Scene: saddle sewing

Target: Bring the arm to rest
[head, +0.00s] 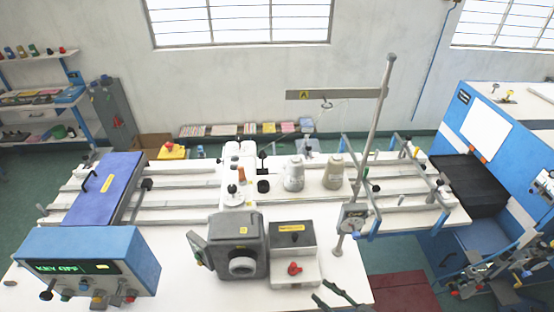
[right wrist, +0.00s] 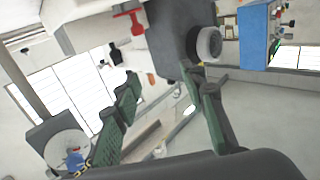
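My right gripper (head: 322,291) shows at the bottom edge of the head view, with only its dark finger ends in sight. It is in front of the grey box with a red knob (head: 294,270) and apart from it. In the right wrist view my right gripper (right wrist: 168,85) has its two green-black fingers spread wide, with nothing between them. The grey machine head with a round white dial (right wrist: 208,44) is beyond the fingers there. My left gripper is not in view.
A blue control box reading KEY OFF (head: 90,262) stands at the left front of the white table (head: 190,262). Two thread cones (head: 293,174) stand behind the grey machine (head: 238,240). An upright pole (head: 377,130) rises at right. A blue cabinet (head: 490,130) stands beyond.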

